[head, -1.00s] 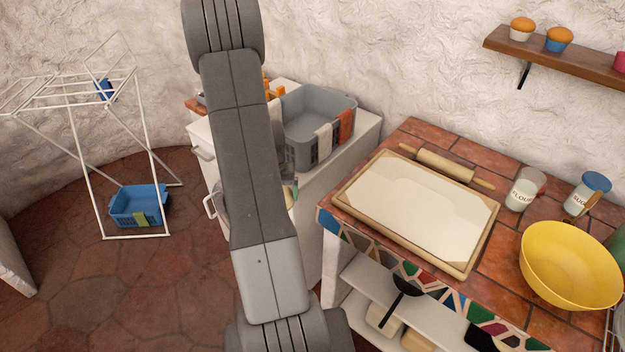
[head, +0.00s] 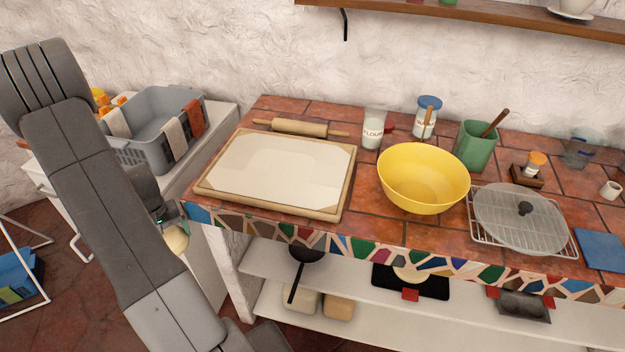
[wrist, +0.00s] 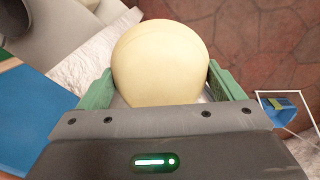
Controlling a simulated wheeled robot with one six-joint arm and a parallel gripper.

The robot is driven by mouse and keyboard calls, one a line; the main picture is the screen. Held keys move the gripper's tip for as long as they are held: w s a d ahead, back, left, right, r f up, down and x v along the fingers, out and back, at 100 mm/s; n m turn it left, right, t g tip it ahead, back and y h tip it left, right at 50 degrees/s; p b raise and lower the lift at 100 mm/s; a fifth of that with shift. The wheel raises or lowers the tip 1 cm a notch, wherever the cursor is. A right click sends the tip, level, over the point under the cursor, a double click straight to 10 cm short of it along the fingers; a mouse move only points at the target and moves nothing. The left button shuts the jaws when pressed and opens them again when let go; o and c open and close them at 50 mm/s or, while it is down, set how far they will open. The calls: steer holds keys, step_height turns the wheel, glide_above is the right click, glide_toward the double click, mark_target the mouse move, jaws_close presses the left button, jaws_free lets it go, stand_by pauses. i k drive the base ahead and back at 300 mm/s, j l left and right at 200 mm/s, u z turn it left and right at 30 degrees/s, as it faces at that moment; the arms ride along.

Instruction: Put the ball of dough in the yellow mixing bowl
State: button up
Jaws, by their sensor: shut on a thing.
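The ball of dough (wrist: 160,62) is pale cream and round. In the wrist view my gripper (wrist: 160,88) is shut on it, with a green finger on each side. In the head view the dough (head: 176,240) shows partly behind my arm, left of the counter's front left corner and lower than its top. My gripper (head: 168,217) is mostly hidden there by my arm. The yellow mixing bowl (head: 423,178) stands upright on the tiled counter, well to the right of my gripper. Its visible inside is empty.
A floured board (head: 345,190) and rolling pin (head: 300,127) lie left of the bowl. Flour (head: 373,130) and sugar jars (head: 427,115) and a green pot (head: 476,148) stand behind it. A rack with a glass lid (head: 515,215) is to its right. A shelf (head: 470,15) hangs above.

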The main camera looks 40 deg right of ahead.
mark_target(415, 195)
steer(key=k+l, duration=1.6)
steer(key=l, duration=0.2)
